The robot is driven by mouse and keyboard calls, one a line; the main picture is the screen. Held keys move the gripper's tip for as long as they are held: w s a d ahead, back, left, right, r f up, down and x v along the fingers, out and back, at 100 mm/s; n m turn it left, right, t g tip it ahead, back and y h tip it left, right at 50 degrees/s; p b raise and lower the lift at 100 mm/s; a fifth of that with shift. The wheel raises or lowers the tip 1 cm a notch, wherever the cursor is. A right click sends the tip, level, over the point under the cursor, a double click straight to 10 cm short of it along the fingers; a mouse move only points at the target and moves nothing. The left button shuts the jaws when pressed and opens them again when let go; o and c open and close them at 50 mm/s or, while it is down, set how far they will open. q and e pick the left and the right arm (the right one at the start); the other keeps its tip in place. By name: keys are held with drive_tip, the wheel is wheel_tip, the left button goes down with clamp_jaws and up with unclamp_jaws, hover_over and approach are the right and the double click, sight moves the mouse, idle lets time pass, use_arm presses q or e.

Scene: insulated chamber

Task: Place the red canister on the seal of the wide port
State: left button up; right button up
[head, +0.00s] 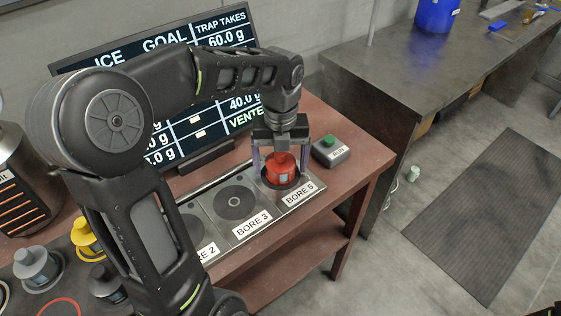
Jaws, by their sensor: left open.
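The red canister (279,170) sits upright at the port labelled BORE 5 (300,194), on the right end of the metal port plate. My left gripper (281,157) is right above it, pointing down, with its fingers open on either side of the canister. I cannot tell whether the fingers touch it. The canister covers most of the seal under it. The port labelled BORE 3 (236,203) is bare, with a dark round seal. A further port at the left is partly hidden by my left arm.
A grey box with a green button (330,151) stands right of the ports. A screen (230,30) stands behind. Grey canisters (37,268) and a yellow one (84,237) stand at the left. A dark bench with a blue container (436,14) is at the back right.

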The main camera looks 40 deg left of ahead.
use_arm(q)
drive_tip(key=shift+r, duration=0.1)
drive_tip(key=shift+r, duration=0.2)
wheel_tip(320, 180, up, 9)
drive_tip(key=shift+f+p, duration=0.15)
drive_tip(key=shift+p, duration=0.2)
wheel_tip(320, 180, up, 2)
drive_tip(key=shift+r+p, duration=0.1)
drive_tip(key=shift+p, duration=0.65)
drive_tip(key=shift+r+p, duration=0.4)
drive_tip(key=shift+r, duration=0.1)
drive_tip(key=shift+f, duration=0.1)
